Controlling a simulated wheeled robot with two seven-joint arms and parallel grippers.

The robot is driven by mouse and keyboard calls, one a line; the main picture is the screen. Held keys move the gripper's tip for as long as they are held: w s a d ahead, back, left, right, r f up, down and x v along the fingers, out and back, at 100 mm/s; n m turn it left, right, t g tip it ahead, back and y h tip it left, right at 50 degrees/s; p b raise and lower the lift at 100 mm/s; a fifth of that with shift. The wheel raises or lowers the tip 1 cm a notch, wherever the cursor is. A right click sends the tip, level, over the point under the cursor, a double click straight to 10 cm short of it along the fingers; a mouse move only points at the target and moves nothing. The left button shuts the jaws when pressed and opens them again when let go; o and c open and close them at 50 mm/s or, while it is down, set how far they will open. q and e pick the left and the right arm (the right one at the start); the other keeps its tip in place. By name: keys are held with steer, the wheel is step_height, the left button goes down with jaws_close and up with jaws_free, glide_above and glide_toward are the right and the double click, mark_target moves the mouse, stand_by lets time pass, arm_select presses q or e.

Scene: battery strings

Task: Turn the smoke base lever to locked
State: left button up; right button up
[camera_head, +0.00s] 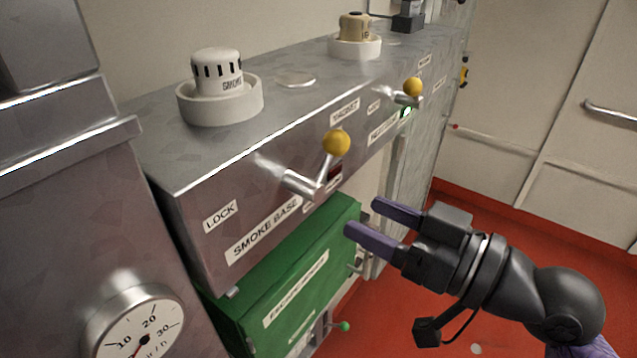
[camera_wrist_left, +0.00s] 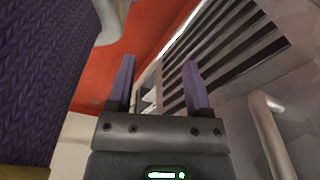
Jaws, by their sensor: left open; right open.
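The smoke base lever (camera_head: 324,172) is a metal arm with a yellow ball knob (camera_head: 336,143), on the steel front panel above the "SMOKE BASE" label (camera_head: 265,229). The lever points up and slightly right, away from the "LOCK" label (camera_head: 220,214) at its left. The white smoke detector (camera_head: 217,75) sits in a round white base (camera_head: 222,101) on top. My right gripper (camera_head: 361,216) is open and empty, below and right of the lever, apart from it. My left gripper (camera_wrist_left: 158,78) is open and empty in the left wrist view, and not visible in the head view.
A second yellow-knobbed lever (camera_head: 412,88) and another detector (camera_head: 354,32) are farther along. A green box (camera_head: 290,277) is below the panel. A gauge (camera_head: 135,330) is at lower left. The red floor (camera_head: 485,205) is open at right. A grille (camera_wrist_left: 225,50) shows in the left wrist view.

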mark_target(320, 195)
steer(key=p+x, duration=0.2)
steer(key=x, duration=0.5)
steer(key=shift+a+r, duration=0.1)
steer(key=shift+r, duration=0.05)
steer(key=shift+w+a, duration=0.2)
steer(key=shift+a, duration=0.15)
jaws_close()
stand_by(0.7)
